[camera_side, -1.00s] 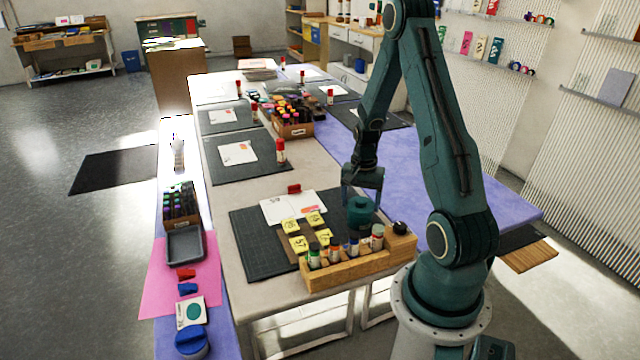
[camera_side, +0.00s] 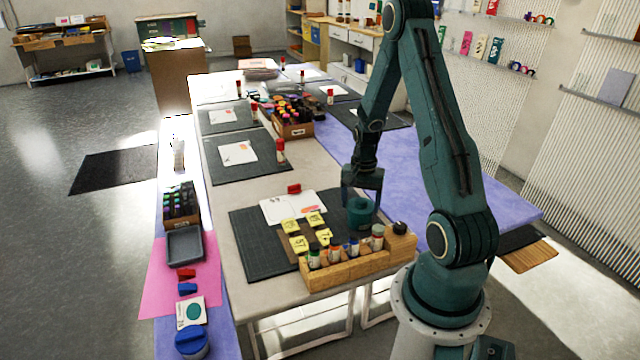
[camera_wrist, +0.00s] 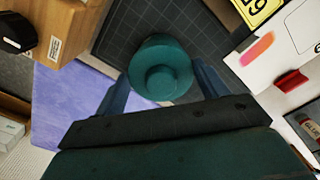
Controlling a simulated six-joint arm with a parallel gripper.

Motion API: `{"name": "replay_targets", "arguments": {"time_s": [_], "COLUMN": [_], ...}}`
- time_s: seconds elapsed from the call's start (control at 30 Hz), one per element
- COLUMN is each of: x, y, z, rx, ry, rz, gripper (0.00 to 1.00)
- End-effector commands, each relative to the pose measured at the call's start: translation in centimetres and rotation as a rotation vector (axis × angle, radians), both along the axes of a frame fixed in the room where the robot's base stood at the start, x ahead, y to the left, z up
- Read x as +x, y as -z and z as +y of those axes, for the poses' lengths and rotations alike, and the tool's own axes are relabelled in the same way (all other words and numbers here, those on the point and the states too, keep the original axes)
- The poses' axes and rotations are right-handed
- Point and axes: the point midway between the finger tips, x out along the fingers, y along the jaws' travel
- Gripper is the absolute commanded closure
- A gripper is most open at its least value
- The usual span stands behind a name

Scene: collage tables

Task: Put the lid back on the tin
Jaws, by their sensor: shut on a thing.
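A teal round tin (camera_side: 361,217) stands at the right edge of the dark cutting mat, behind the wooden rack. My gripper (camera_side: 361,200) points down over it, with a finger on each side. In the wrist view, a teal round lid (camera_wrist: 146,72) with a raised knob in its middle sits between my two fingers (camera_wrist: 161,85). My gripper is shut on this lid. The lid hides the tin's mouth, and I cannot tell whether the lid is fully seated or slightly raised.
A wooden rack (camera_side: 345,275) with several capped bottles stands just in front of the tin. Yellow number cards (camera_side: 298,243) and white paper (camera_side: 285,208) lie left on the cutting mat (camera_side: 262,262). A red clip (camera_side: 294,188) is behind.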

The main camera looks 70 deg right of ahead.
Motion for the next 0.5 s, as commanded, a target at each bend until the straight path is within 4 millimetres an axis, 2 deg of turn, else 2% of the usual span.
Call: {"name": "replay_targets", "arguments": {"time_s": [0.23,0.27,0.33,0.4,0.5], "x": [0.01,0.00,0.01,0.00,0.00], "y": [0.00,0.00,0.00,0.00,0.00], "z": [-0.01,-0.01,-0.01,-0.01,-0.01], "rx": [0.000,0.000,0.000,0.000,0.000], "ry": [0.000,0.000,0.000,0.000,0.000], "rz": [0.000,0.000,0.000,0.000,0.000], "gripper": [0.49,0.26,0.12,0.02,0.02]}}
